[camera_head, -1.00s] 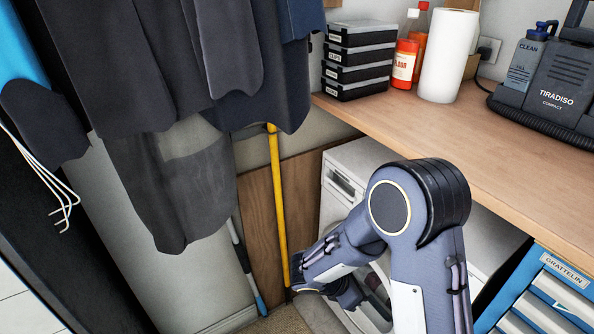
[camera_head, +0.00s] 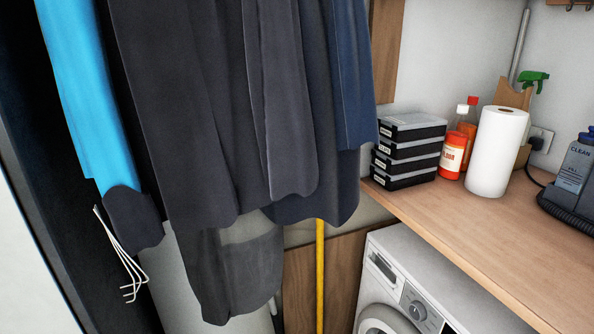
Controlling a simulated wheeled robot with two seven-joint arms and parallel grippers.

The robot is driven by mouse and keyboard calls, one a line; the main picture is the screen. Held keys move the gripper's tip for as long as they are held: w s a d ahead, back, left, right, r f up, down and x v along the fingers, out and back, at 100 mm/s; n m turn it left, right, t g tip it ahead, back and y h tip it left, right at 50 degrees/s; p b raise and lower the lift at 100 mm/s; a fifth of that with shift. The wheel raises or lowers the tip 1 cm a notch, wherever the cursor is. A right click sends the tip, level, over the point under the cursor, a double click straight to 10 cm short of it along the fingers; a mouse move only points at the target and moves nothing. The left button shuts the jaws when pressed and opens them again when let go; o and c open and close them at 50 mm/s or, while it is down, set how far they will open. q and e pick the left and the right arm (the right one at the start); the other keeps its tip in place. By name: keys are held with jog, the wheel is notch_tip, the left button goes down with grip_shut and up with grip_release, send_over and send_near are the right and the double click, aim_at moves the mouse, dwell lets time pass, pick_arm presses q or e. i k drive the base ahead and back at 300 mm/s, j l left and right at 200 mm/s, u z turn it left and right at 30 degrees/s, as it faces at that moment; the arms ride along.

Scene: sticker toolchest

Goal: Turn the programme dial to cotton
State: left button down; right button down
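The washing machine (camera_head: 399,284) is white and stands under the wooden worktop at the lower right. Its front panel shows a drawer (camera_head: 382,268) at the left and a round programme dial (camera_head: 417,311) to the right of it, near the bottom edge. The top of the round door (camera_head: 385,322) shows below the panel. The dial's setting is too small to read. Neither of my grippers is in view.
Dark clothes (camera_head: 200,120) and a blue garment (camera_head: 85,90) hang across the left and middle. White hangers (camera_head: 130,260) hang below them. A yellow pole (camera_head: 320,275) stands left of the machine. The worktop (camera_head: 455,220) holds black boxes (camera_head: 410,150), bottles (camera_head: 452,155) and a paper roll (camera_head: 497,150).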

aim_at(417, 311)
jog(key=l+z, duration=0.2)
jog(key=z, duration=1.05)
